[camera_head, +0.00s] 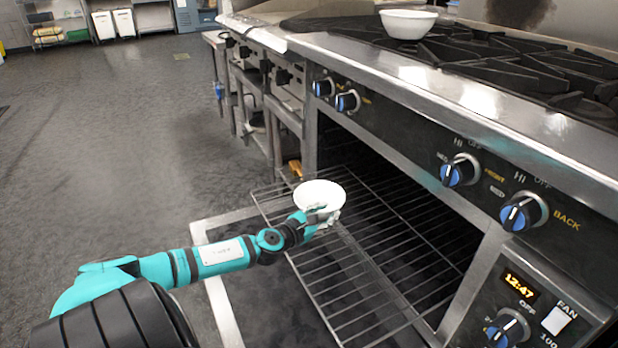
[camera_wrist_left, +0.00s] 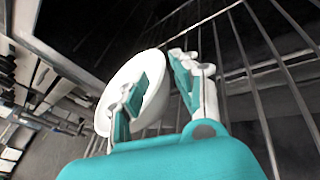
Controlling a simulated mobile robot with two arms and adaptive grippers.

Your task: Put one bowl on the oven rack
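A white bowl (camera_head: 320,196) is at the pulled-out oven rack (camera_head: 362,262), over its far left part. It looks upright in the head view; whether its base fully rests on the wires is hard to tell. My left gripper (camera_head: 325,220) is at the bowl's near edge. In the left wrist view, its two fingers (camera_wrist_left: 158,88) stand apart with part of the bowl (camera_wrist_left: 118,84) between them, one finger overlapping the bowl and the other beside it. Rack wires (camera_wrist_left: 250,75) run behind. A second white bowl (camera_head: 408,24) stands on the stove top. My right gripper is not in view.
The stove's front panel with blue knobs (camera_head: 460,171) overhangs the dark oven opening on the right. The open oven door frame (camera_head: 224,312) lies under the rack. Free grey floor (camera_head: 100,150) spreads out on the left.

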